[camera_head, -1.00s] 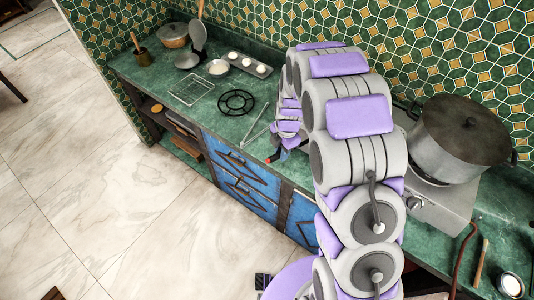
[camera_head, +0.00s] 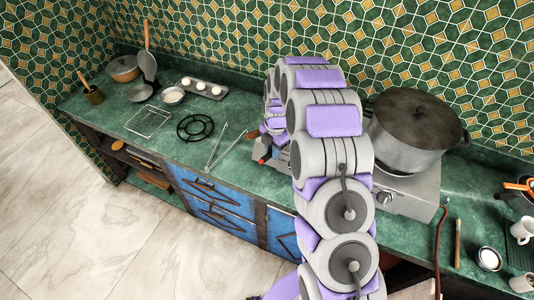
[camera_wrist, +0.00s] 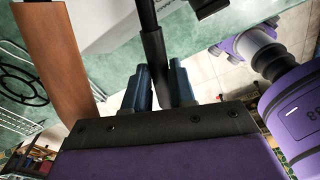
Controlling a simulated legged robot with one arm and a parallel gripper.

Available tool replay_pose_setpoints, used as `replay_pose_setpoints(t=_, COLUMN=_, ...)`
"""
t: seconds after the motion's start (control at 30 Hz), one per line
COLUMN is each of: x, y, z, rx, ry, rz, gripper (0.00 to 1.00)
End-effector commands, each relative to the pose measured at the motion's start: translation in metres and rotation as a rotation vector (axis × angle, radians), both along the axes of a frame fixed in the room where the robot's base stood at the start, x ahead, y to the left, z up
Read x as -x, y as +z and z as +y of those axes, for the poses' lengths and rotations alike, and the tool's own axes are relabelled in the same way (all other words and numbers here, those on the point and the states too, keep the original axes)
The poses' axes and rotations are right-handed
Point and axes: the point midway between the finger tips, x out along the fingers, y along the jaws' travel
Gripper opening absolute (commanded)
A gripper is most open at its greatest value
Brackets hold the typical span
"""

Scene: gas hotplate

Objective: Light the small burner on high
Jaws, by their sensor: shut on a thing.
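The grey gas hotplate (camera_head: 415,195) stands on the green counter, with a large lidded pot (camera_head: 415,130) on its right part. One control knob (camera_head: 384,199) shows on its front. My arm hides the left part of the hotplate, so I cannot see the small burner, its knob or any flame. My gripper (camera_wrist: 160,82) has its dark blue fingers shut on a black rod-like piece (camera_wrist: 152,50) in the wrist view. I cannot tell what the whole held thing is. A brown wooden piece (camera_wrist: 52,55) shows left of the fingers; its link to the rod is unclear.
A round black trivet (camera_head: 195,127), a wire rack (camera_head: 148,121) and tongs (camera_head: 216,147) lie on the counter left of my arm. Pans and a muffin tray (camera_head: 204,88) stand farther left. A small white bowl (camera_head: 489,259) and mugs (camera_head: 522,230) stand at the right.

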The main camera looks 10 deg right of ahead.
Motion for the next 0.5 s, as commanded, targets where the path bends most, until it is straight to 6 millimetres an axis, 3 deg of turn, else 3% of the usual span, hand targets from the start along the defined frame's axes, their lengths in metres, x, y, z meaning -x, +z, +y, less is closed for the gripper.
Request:
replay_pose_setpoints(t=0.23, x=-0.0001, y=0.0000, z=0.0045, rx=0.005, ry=0.002, rz=0.001, gripper=0.00)
replay_pose_setpoints(t=0.5, x=-0.0015, y=-0.0004, z=-0.0033, rx=-0.002, ry=0.001, rz=0.000, gripper=0.00)
